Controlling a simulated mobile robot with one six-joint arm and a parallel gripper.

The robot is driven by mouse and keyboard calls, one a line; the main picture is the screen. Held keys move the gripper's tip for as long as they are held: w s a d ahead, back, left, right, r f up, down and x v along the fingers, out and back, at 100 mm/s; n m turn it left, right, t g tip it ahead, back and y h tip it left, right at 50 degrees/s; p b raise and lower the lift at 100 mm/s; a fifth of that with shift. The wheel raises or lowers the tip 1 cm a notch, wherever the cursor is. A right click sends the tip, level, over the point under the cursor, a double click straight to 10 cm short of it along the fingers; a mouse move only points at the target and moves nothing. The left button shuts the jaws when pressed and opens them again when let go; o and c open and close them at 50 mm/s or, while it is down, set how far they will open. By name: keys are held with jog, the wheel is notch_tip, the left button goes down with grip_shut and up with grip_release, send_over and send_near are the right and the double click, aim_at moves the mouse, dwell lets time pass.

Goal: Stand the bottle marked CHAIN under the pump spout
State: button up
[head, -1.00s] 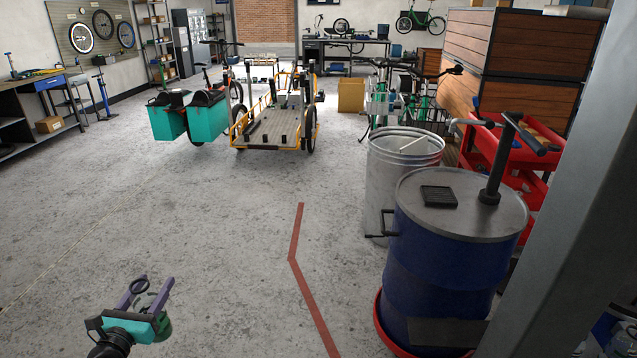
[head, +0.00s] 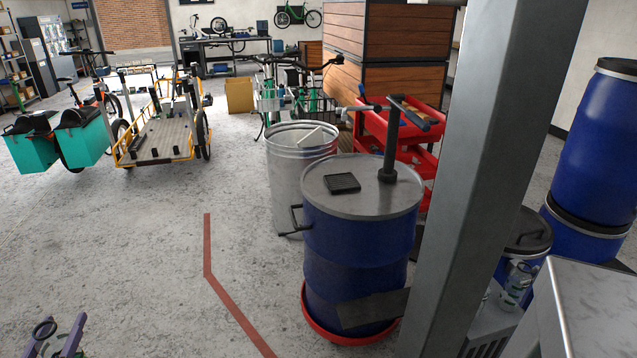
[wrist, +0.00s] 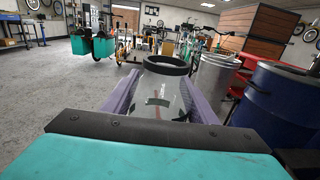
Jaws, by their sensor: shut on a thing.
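My gripper (head: 58,345) shows only by its purple fingertips at the lower left edge of the head view. In the wrist view it is shut on a clear bottle (wrist: 160,98) with a black ring at its mouth. A small dark mark shows on the bottle, but I cannot read any lettering. The pump (head: 389,150) stands upright on the lid of a blue drum (head: 358,240), right of and beyond my gripper. A dark plate (head: 372,310) juts from the drum's lower front.
A grey post (head: 478,180) rises right of the drum. A metal bin (head: 285,180) and red trolley (head: 425,150) stand behind it. Another clear container (head: 516,284) is at the lower right, beside a grey cabinet (head: 590,310). Floor left of the red line (head: 207,245) is clear.

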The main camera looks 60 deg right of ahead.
jog(key=d+r+m+g+h+p, duration=0.1)
jog(key=d+r+m+g+p, duration=0.15)
jog(key=d, duration=1.75)
jog(key=d+r+m+g+h+p, duration=0.1)
jog(key=d+r+g+h, duration=0.2)
jog(key=d, duration=1.6)
jog(key=s+d+r+m+g+p, duration=0.1)
jog(key=s+d+r, duration=0.35)
jog(key=d, duration=0.75)
jog(key=s+d+r+m+g+p, duration=0.1)
jog(key=s+d+m+g+p, duration=0.1)
jog(key=s+d, duration=0.85)
jog(key=s+d+r+m+g+p, duration=0.1)
jog(key=s+d+r+g, duration=0.1)
jog(key=s+d, duration=1.1)
jog(key=s+d+r+m+g+p, duration=0.1)
jog(key=s+d+r, duration=0.4)
jog(key=s+d, duration=0.8)
jog(key=s+g, duration=0.1)
jog(key=s, duration=0.5)
jog(key=shift+s+d+p, duration=0.2)
jog(key=shift+d+p, duration=0.1)
jog(key=shift+p, duration=0.05)
jog(key=w+d+f+p, duration=0.1)
jog(key=w+d+p, duration=0.3)
jog(key=w, duration=0.9)
jog(key=shift+w+d, duration=0.4)
jog(key=shift+d, duration=0.25)
jog(key=shift+f, duration=0.1)
